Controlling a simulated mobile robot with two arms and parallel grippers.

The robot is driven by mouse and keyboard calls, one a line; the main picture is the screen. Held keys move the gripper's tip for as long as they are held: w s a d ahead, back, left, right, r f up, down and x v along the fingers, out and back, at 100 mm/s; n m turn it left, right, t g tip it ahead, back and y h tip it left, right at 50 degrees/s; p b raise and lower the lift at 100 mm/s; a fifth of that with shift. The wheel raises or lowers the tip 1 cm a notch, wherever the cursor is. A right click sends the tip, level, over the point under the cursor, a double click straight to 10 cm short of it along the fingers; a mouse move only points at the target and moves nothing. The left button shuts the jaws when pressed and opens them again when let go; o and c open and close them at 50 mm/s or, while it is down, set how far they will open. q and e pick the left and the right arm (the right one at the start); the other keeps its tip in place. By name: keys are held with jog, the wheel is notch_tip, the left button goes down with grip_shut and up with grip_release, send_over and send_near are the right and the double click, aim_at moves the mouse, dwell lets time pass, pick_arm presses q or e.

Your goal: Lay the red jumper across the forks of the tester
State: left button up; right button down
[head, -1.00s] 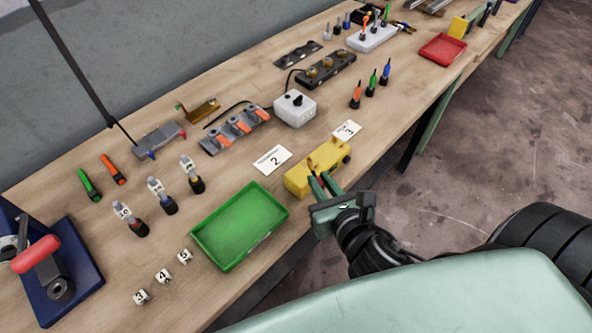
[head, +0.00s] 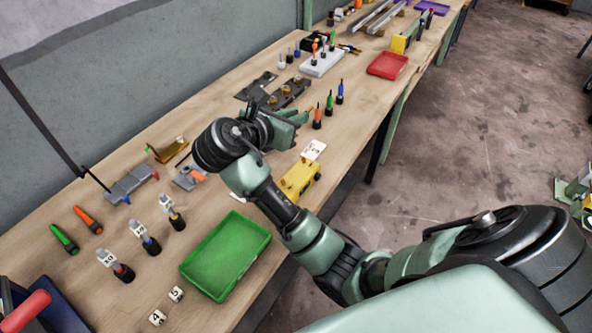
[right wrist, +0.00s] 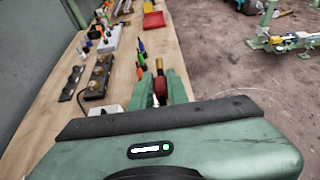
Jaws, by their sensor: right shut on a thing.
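My right gripper (head: 306,114) hangs over the bench beside a dark strip with brass pieces (head: 288,94). In the right wrist view its fingers are shut on a dark red piece (right wrist: 160,88) with a tan tip, which looks like the red jumper. The head view does not show this piece clearly. I cannot tell for sure which device is the tester; the brass-topped strip also shows in the right wrist view (right wrist: 98,76), left of the fingers and apart from them. A white box (right wrist: 103,110) is partly hidden by my gripper. My left gripper is not in view.
A yellow block (head: 297,180) stands near the bench's front edge below my right arm. Upright coloured tools (head: 329,106) stand right of the gripper. A green tray (head: 226,256) and a red tray (head: 388,65) lie along the front edge.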

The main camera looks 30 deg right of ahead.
aim_at(296, 177)
notch_tip(296, 177, down, 17)
jog(key=shift+d+f, duration=0.1)
jog(key=shift+f, duration=0.05)
jog(key=shift+f, duration=0.15)
dwell(0.3)
jog(key=c, duration=1.4)
grip_release()
jog(key=b+v, duration=0.1)
jog(key=v, duration=1.1)
